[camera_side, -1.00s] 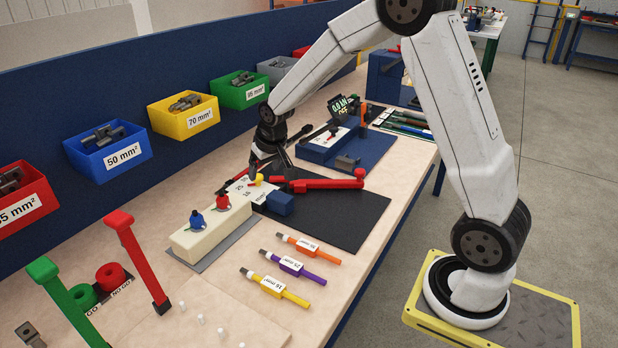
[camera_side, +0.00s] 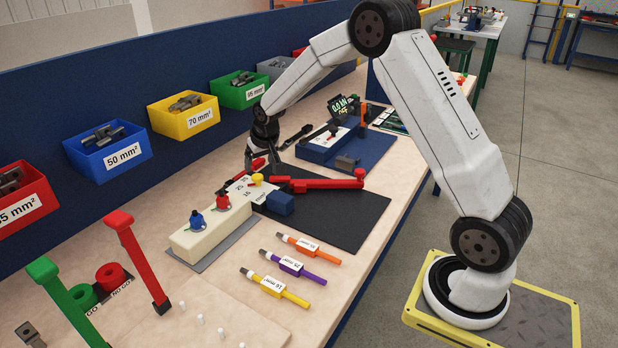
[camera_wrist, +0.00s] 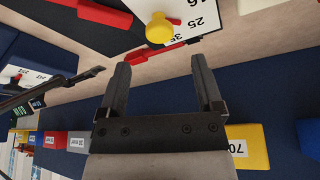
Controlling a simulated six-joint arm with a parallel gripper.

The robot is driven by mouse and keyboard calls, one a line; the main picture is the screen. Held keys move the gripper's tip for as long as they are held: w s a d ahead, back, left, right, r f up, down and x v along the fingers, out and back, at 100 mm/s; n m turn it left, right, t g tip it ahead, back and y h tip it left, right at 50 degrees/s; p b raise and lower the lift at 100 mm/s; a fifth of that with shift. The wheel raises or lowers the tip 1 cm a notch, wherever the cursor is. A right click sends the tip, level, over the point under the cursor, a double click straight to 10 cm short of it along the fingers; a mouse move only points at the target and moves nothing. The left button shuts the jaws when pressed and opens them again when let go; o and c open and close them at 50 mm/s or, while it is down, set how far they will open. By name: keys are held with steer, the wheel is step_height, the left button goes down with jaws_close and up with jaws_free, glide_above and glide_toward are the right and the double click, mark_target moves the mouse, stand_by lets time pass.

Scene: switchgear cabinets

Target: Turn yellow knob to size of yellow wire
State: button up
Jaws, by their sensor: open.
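The yellow knob (camera_side: 257,178) sits on a white dial plate (camera_side: 244,188) marked with sizes. In the wrist view the yellow knob (camera_wrist: 159,29) is at the top, with 16, 25 and 35 on the plate (camera_wrist: 192,12) beside it. A small red part shows at the knob's edge, near the 25 side. The yellow wire (camera_side: 275,289) lies at the front of the bench with a label that reads 16 mm². My gripper (camera_wrist: 158,66) is open and empty. It is apart from the knob, on its back-wall side.
A red-handled tool (camera_side: 318,184) lies on the dark mat (camera_side: 345,215) by the dial. Purple (camera_side: 300,270) and orange (camera_side: 310,245) wires lie beside the yellow one. Coloured bins (camera_side: 183,116) line the back wall. A cream block with blue and red knobs (camera_side: 210,228) stands left of the dial.

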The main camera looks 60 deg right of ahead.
mark_target(257, 176)
steer(key=shift+x, duration=2.9)
jaws_close()
